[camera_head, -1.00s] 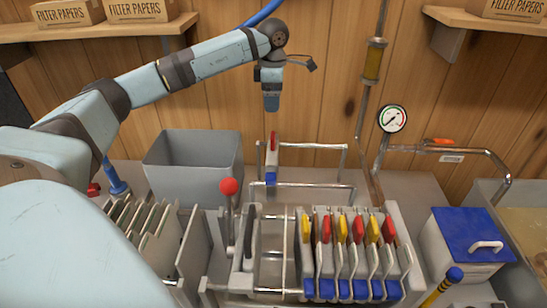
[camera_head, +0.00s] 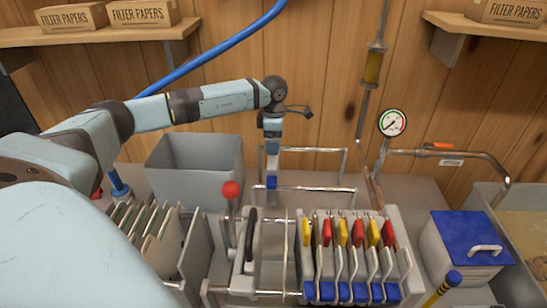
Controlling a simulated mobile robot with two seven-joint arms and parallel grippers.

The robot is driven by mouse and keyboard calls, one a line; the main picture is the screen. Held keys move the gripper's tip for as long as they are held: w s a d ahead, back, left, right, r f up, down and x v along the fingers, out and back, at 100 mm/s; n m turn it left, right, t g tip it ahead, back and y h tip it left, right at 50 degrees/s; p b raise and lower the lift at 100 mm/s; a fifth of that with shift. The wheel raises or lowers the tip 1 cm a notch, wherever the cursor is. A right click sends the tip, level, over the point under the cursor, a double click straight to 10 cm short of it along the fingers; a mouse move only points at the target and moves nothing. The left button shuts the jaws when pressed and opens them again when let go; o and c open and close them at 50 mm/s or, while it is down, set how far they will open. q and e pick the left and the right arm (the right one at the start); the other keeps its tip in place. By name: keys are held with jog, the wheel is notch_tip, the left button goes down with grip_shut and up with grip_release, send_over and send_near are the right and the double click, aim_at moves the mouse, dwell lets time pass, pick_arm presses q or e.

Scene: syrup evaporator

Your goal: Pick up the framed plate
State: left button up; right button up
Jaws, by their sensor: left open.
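A narrow framed plate, seen edge-on, stands on the wire rack (camera_head: 318,188) at the back of the counter. Its blue lower end (camera_head: 271,183) shows below my left gripper. My left gripper (camera_head: 272,147) points down over the top of this plate and hides its red upper part. The jaws are open, but the view is too small to show whether the fingers touch the plate. More plates with red and yellow tops and blue lower ends (camera_head: 343,262) stand in a row in the press at the front. My right gripper is not in view.
A grey bin (camera_head: 195,170) stands left of the rack. A red-knobbed lever (camera_head: 231,190) rises in front. Pale plates (camera_head: 150,240) stand at left. A gauge (camera_head: 392,123) with pipes and a blue-lidded box (camera_head: 465,238) are at right.

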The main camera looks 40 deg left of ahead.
pick_arm(q)
jog(key=shift+f, duration=0.5)
jog(key=shift+c, duration=0.2)
jog(key=shift+r, duration=0.1)
jog(key=c, duration=1.3)
notch_tip(320, 180, up, 20)
jog(key=shift+b, duration=0.45)
